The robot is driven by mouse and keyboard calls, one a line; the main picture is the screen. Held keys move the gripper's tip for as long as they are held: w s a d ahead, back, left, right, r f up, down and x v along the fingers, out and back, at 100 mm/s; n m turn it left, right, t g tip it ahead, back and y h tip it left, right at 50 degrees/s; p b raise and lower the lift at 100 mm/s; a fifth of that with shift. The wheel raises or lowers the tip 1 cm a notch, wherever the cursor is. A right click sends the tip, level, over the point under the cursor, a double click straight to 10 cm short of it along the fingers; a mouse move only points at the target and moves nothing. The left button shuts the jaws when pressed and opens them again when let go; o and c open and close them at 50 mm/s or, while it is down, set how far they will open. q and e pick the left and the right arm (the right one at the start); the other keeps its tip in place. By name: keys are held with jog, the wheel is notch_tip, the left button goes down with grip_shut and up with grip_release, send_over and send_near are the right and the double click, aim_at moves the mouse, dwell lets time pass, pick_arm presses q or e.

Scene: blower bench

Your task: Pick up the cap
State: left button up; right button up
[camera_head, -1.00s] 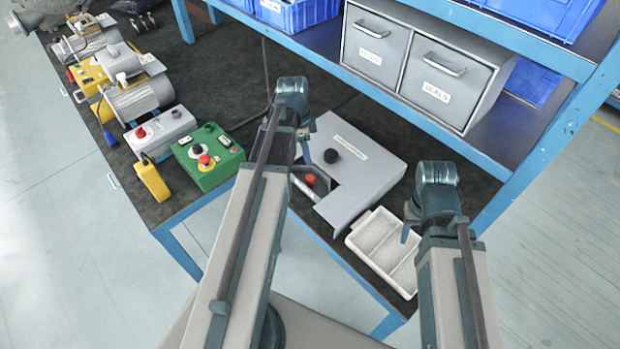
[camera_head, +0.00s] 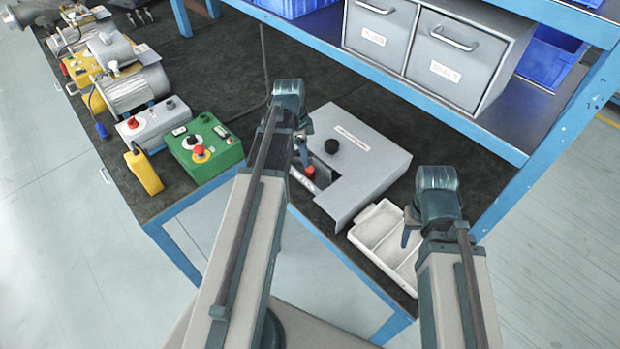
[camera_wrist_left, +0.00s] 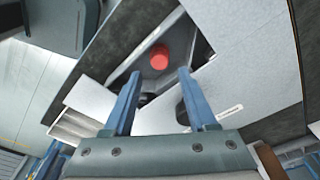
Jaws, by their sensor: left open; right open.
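The red cap (camera_head: 309,172) sits in the recess at the near left corner of a flat grey housing (camera_head: 372,166). My left gripper (camera_head: 303,160) is over the recess, close to the cap in the head view. In the left wrist view its two blue fingers (camera_wrist_left: 158,75) are apart and empty, with the cap just past and between their tips. Whether they touch anything is unclear. My right gripper (camera_head: 407,236) is open and empty over the white tray.
The white divided tray (camera_head: 373,219) lies at the bench's right end. A green control box (camera_head: 217,156) and a yellow device (camera_head: 143,173) stand left. The shelf with grey drawers (camera_head: 443,60) is behind.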

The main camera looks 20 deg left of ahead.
aim_at(310, 169)
pick_arm(q)
jog(key=shift+w+d+f+b, duration=0.15)
jog(key=shift+f+b, duration=0.15)
jog(key=shift+f, duration=0.5)
pick_arm(e)
jog(key=shift+f, duration=0.8)
pick_arm(q)
jog(key=f+b, duration=0.2)
jog(key=d+f+b, duration=0.1)
jog(key=f+b, duration=0.2)
jog(key=shift+w+f, duration=0.1)
jog(key=shift+w, duration=0.1)
pick_arm(e)
notch_tip(310, 169, down, 5)
jog(key=shift+f, duration=0.1)
pick_arm(q)
grip_shut()
